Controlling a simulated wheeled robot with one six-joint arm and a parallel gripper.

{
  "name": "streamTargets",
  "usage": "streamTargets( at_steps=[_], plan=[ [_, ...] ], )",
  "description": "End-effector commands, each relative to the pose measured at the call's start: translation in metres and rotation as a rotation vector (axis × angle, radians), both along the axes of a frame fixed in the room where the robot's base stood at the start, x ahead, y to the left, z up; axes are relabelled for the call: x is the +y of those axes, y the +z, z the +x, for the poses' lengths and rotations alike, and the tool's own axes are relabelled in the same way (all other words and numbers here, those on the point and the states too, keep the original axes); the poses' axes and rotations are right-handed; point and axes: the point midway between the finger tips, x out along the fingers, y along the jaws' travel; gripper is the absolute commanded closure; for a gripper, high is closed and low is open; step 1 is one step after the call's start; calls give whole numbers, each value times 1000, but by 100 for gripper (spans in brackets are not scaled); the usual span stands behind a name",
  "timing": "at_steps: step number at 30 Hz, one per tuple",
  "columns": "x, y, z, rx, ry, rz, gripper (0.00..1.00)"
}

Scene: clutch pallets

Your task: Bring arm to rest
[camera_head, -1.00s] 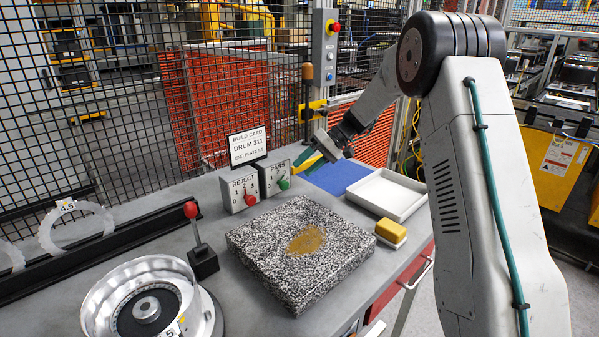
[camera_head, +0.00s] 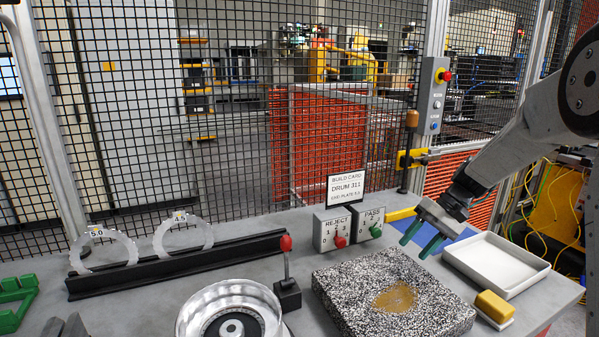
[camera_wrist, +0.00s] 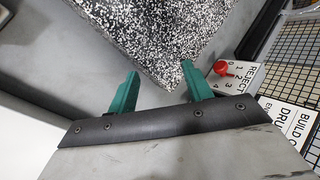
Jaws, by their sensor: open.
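My gripper (camera_head: 423,241) is at the right in the head view, above the far right part of the bench. Its two green fingers are apart with nothing between them, and they point down. In the wrist view my gripper (camera_wrist: 160,85) shows its green fingers spread, with the speckled slab (camera_wrist: 150,30) beyond them. In the head view the speckled slab (camera_head: 350,300) lies on the bench, left of and nearer than the gripper.
A white tray (camera_head: 535,283) and a yellow block (camera_head: 493,305) lie at the right. The REJECT box (camera_head: 325,232) and PASS box (camera_head: 366,224) stand behind the slab. A red-knobbed lever (camera_head: 286,270), metal drum (camera_head: 205,315) and ring rack (camera_head: 200,262) are further left. Mesh fence closes the back.

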Motion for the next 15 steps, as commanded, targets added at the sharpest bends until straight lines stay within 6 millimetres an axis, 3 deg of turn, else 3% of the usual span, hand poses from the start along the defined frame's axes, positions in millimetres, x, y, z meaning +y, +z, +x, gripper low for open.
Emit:
streamTargets(
  at_steps=[9,15],
  plan=[
    [18,56,-131,82,-10,-259,50],
    [23,77,-215,62,-13,-420,50]
  ],
)
